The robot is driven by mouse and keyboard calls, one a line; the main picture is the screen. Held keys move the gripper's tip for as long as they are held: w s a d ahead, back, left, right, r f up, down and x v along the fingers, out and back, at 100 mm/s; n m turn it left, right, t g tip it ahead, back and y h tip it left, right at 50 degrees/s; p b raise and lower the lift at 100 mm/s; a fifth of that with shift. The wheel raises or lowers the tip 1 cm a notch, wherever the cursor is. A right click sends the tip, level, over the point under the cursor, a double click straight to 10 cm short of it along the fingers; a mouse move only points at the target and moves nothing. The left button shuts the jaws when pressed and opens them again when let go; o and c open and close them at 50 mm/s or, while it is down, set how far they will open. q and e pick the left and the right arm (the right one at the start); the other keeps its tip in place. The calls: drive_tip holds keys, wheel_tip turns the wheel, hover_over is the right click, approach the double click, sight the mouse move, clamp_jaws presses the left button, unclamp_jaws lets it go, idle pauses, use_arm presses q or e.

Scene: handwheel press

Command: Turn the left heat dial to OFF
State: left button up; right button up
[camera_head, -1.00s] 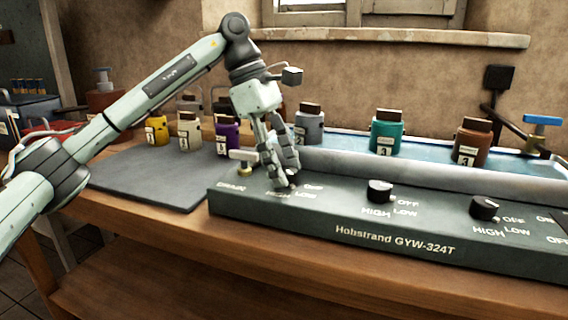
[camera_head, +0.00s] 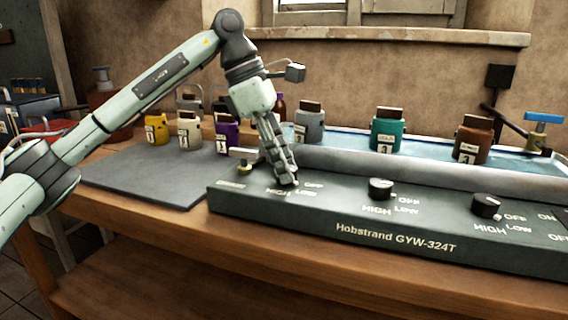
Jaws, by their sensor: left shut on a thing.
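The grey-green control panel (camera_head: 300,212) of the Hobstrand press runs along the front of the bench. The left heat dial sits at the panel's left end, mostly hidden behind my left gripper's fingers. My left gripper (camera_head: 288,180) points down at the panel and is shut on that dial. White OFF, LOW and HIGH marks show around the fingers. Which mark the dial points to cannot be told. My right gripper is not in view.
A middle dial (camera_head: 380,189) and a right dial (camera_head: 486,205) stand on the same panel. A teal jar (camera_head: 387,130), a brown jar (camera_head: 472,140) and a grey jar (camera_head: 309,125) stand behind it. A dark mat (camera_head: 150,178) lies left.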

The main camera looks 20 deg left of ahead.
use_arm(q)
drive_tip(key=n, duration=0.2)
drive_tip(key=n+t, duration=0.1)
drive_tip(key=n, duration=0.1)
drive_tip(key=shift+s+t+b, duration=0.1)
drive_tip(key=shift+t+b, duration=0.2)
drive_tip(key=shift+b, duration=0.05)
drive_tip(key=shift+n+t+y, duration=0.3)
drive_tip(key=shift+n+y, duration=0.2)
drive_tip(key=shift+n, duration=0.5)
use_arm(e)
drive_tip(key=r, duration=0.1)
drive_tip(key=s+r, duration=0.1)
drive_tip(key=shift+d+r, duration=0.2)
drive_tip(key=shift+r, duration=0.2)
use_arm(q)
drive_tip(key=shift+n, duration=0.3)
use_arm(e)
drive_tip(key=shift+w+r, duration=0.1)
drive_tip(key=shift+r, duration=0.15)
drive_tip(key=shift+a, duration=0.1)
use_arm(q)
drive_tip(key=o, duration=1.2)
drive_tip(key=shift+c, duration=0.2)
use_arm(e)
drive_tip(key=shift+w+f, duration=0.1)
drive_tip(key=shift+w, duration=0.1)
use_arm(q)
drive_tip(key=v, duration=1.2)
